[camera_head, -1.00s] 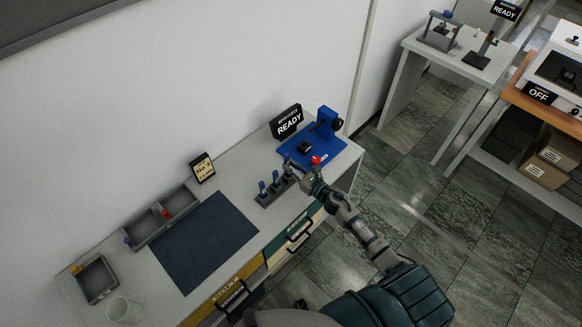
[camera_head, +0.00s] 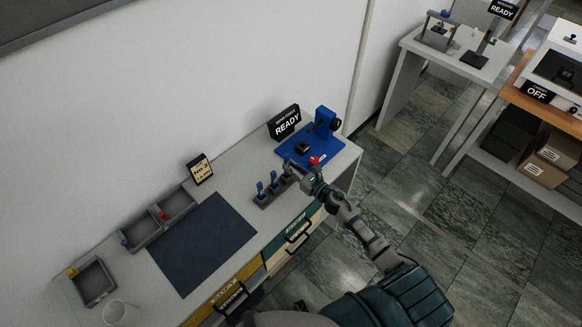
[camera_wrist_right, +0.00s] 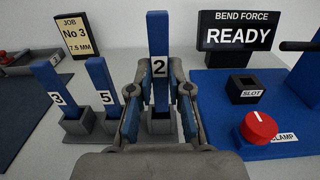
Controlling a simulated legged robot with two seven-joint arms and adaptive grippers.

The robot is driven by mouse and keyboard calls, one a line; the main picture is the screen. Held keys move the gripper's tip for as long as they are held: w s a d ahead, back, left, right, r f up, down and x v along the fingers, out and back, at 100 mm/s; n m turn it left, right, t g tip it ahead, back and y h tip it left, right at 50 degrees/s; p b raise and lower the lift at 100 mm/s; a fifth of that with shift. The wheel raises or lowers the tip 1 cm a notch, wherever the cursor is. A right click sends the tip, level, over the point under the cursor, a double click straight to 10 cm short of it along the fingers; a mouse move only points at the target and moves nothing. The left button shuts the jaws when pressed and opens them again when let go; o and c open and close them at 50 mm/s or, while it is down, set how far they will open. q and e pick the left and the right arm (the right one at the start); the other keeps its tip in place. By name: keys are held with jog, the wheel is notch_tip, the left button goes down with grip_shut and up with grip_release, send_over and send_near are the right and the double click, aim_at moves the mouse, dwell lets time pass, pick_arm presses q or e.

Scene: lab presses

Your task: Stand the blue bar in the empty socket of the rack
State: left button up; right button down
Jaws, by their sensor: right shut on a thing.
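The rack (camera_head: 262,201) stands on the bench and holds blue bars upright. In the right wrist view, bar 3 (camera_wrist_right: 50,84) and bar 5 (camera_wrist_right: 99,80) stand in the left and middle sockets. A blue bar labelled 2 (camera_wrist_right: 158,35) is upright between the fingers of my right gripper (camera_wrist_right: 160,92), which is shut on it. The bar is lined up with the right-hand socket (camera_wrist_right: 159,125) of the rack; I cannot tell how deep its lower end sits. In the head view, my right gripper (camera_head: 289,164) is at the rack's right end. My left gripper is not in view.
A blue bend-force press (camera_head: 325,122) with a slot block, a red clamp knob (camera_wrist_right: 259,126) and a READY sign (camera_head: 285,122) stands close to the right.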

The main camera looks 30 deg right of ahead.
jog(key=shift+d+f+b, duration=0.25)
jog(key=shift+f+b, duration=0.25)
jog(key=shift+f, duration=0.15)
jog(key=shift+r, duration=0.1)
jog(key=shift+a+r, duration=0.1)
jog(key=shift+r, duration=0.15)
jog(key=shift+a, duration=0.2)
dwell(0.5)
dwell(1.1)
jog(key=shift+f+b, duration=1.8)
jog(key=shift+b, duration=0.15)
